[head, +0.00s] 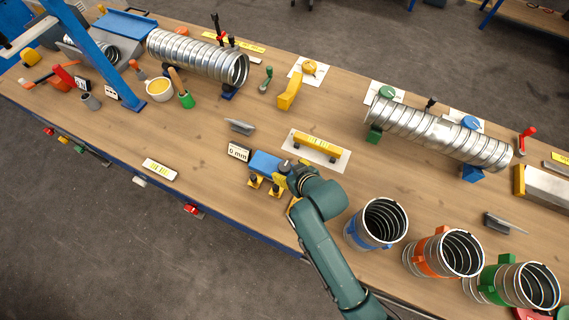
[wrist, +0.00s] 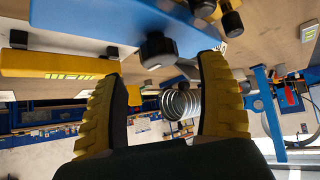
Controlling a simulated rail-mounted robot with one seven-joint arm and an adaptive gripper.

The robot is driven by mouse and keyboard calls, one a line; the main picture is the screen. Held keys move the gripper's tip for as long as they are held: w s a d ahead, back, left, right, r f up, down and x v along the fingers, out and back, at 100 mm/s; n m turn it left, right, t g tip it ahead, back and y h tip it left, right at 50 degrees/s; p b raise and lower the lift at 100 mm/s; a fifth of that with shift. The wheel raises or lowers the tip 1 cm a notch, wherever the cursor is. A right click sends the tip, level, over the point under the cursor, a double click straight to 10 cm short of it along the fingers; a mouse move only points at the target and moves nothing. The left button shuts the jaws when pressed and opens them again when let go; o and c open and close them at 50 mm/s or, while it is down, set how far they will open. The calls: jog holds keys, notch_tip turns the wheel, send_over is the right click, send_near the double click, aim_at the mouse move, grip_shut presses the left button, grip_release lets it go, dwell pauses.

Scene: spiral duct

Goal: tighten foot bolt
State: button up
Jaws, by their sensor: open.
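A gap shows on both sides, and I cannot tell whether either finger touches. In the head view my arm's end hides part of the fingers and feet.
A yellow level (head: 317,146) lies on a white plate just behind the block. A "0 mm" sign (head: 238,152) stands to its left. Upright duct pieces (head: 381,222) stand right of my arm.

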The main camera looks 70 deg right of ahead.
aim_at(285, 167)
jog(key=x, duration=0.5)
jog(key=shift+s, duration=0.1)
jog(key=shift+r, duration=0.1)
jog(key=shift+c, duration=0.2)
jog(key=c, duration=1.2)
